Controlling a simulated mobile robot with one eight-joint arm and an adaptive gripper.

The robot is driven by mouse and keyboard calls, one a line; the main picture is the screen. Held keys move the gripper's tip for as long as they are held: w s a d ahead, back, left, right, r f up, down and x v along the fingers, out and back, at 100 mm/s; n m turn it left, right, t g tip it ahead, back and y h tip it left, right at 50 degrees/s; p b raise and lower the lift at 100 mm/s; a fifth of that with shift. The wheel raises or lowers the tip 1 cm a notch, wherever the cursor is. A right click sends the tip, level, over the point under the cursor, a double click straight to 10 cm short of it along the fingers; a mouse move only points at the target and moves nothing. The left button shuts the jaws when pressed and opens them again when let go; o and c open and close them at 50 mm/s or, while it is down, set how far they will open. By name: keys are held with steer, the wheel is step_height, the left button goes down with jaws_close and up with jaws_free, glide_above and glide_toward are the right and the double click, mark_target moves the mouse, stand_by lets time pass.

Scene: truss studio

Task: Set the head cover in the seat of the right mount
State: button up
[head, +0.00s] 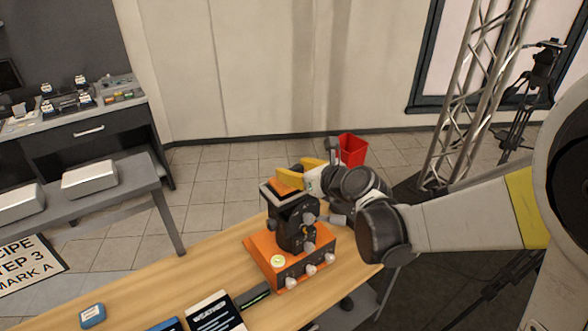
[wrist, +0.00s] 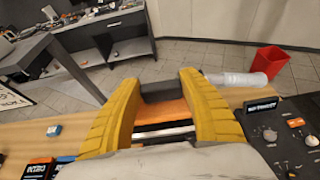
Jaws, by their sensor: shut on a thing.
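My gripper (head: 300,174) has yellow fingers shut on the head cover (head: 285,184), an orange and dark piece at the top of a black mount. In the wrist view the head cover (wrist: 163,112) lies between the two fingers of my gripper (wrist: 160,90), with a pale stripe along its near side. The black mount (head: 294,224) stands upright on an orange base (head: 262,257) with several knobs, on the wooden table. The fingers and the cover hide the seat. I cannot tell whether the cover rests in it or is held just above it.
The wooden table (head: 180,288) carries a small blue block (head: 92,315) and dark cards (head: 213,312) left of the base. A red bin (head: 352,150) stands behind the arm. A metal truss (head: 470,90) rises at right. A grey table (head: 115,190) is at left.

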steer(key=shift+f+b, duration=0.65)
stand_by(0.8)
steer(key=o, duration=1.2)
